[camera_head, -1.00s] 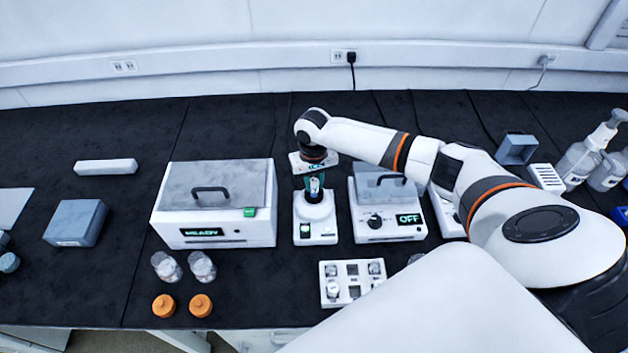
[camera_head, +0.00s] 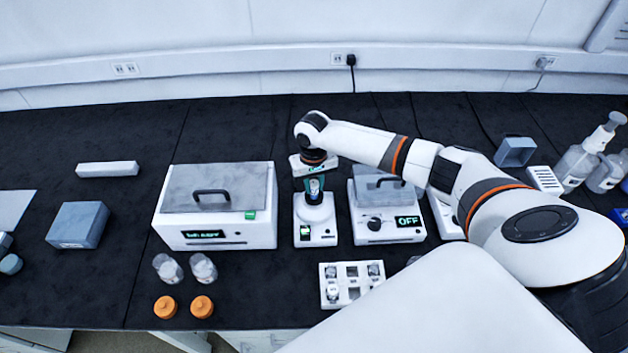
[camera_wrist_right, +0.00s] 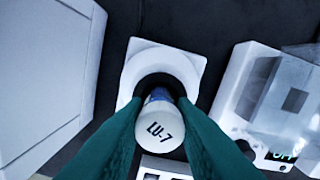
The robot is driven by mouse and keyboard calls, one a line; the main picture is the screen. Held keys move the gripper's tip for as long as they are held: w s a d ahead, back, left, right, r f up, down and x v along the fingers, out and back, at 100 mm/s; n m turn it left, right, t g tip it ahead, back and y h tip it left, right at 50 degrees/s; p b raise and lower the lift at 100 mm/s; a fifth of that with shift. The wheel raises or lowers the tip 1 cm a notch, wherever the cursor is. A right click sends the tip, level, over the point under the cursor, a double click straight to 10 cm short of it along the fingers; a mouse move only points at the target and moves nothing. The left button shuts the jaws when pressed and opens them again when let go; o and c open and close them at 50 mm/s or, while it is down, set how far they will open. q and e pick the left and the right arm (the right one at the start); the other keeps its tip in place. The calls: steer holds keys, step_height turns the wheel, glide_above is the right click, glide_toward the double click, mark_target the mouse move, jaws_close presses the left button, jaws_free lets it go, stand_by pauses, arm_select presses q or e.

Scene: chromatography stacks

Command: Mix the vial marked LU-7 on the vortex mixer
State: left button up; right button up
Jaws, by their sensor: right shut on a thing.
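The vial marked LU-7 (camera_wrist_right: 160,125) has a white cap with that label in the right wrist view. My right gripper (camera_head: 314,186) is shut on it; its teal fingers sit on either side of the vial. The vortex mixer (camera_head: 317,232) is a small white unit with a dark round cup, right below the gripper. In the right wrist view the vial's lower end is at the mixer's dark cup (camera_wrist_right: 172,80). I cannot tell how firmly it rests there. The mixer's front shows a small lit green panel. My left gripper is not in view.
A large lidded box (camera_head: 215,233) with a lit display stands left of the mixer. A smaller unit reading OFF (camera_head: 388,232) stands close on the right.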

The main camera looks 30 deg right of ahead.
mark_target(314, 183)
steer(key=o, duration=1.3)
steer(key=shift+r, duration=0.1)
step_height(314, 183, up, 6)
steer(key=p, duration=0.7)
